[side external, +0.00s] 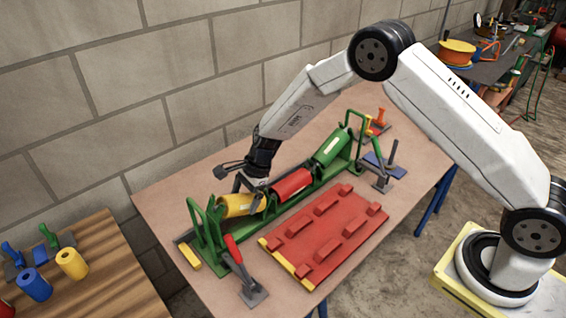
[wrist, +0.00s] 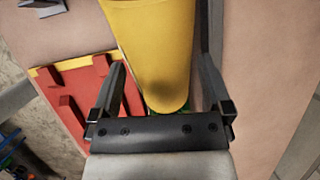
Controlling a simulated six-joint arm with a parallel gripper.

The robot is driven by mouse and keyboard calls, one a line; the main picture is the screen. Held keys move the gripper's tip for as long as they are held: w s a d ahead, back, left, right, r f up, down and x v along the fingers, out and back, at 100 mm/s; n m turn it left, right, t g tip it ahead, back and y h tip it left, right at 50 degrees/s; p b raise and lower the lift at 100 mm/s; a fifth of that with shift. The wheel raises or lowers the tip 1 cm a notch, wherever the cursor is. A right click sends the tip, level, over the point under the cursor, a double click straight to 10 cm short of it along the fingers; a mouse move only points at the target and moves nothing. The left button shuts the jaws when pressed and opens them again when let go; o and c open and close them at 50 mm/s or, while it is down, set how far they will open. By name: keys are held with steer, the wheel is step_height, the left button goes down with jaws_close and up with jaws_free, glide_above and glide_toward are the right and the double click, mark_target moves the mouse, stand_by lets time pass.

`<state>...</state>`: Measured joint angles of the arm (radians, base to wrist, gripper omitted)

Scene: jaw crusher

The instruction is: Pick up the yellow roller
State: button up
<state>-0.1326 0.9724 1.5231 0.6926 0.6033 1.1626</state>
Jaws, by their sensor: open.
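The yellow roller (side external: 241,204) lies in the left end of the green frame (side external: 208,241). In the wrist view the yellow roller (wrist: 152,50) stretches from the top edge down to the space between the fingers. My gripper (side external: 250,190) is low over the roller's right end. In the wrist view my gripper (wrist: 163,92) is open, with one dark finger on each side of the roller. I cannot tell whether the fingers touch it. A red roller (side external: 291,185) and a green roller (side external: 331,147) lie in the same frame, to the right.
A red plate (side external: 325,235) with raised blocks lies in front of the frame. A red-handled tool (side external: 240,262) and a blue piece (side external: 384,165) stand near the frame's ends. A brick wall is close behind. A wooden table (side external: 120,280) with other rollers is at left.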

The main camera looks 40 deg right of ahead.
steer(key=shift+x, duration=1.25)
steer(key=shift+c, duration=0.2)
jaws_close()
